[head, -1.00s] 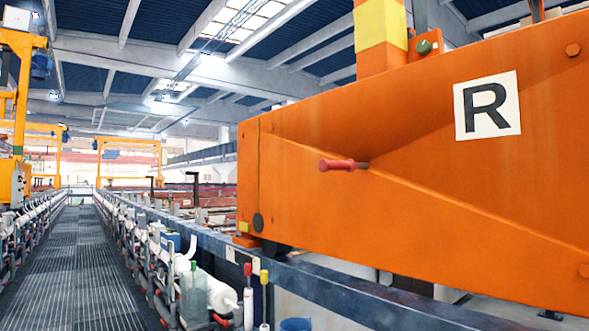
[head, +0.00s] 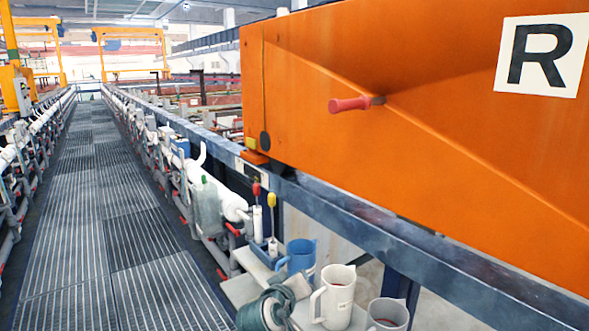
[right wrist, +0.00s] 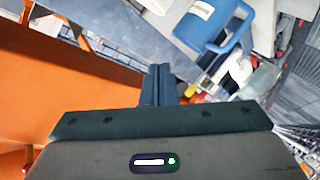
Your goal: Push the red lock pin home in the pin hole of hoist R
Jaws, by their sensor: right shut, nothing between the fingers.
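The red lock pin (head: 350,104) sticks out sideways from the orange side of hoist R (head: 440,150) in the head view. A short dark length of its shank shows between the red grip and the panel. The pin hole itself is hidden behind the shank. A white plate with a black R is on the panel to the right of the pin. My right gripper (right wrist: 158,85) is shut and empty in the right wrist view, with orange hoist bodywork (right wrist: 85,70) to its left. Neither gripper shows in the head view.
A blue jug (head: 298,257), a white jug (head: 337,298) and a grey jug (head: 388,315) stand below the hoist beside a coiled green hose (head: 265,312). A dark blue rail (head: 400,250) runs under the hoist. The grated walkway (head: 110,230) at left is clear.

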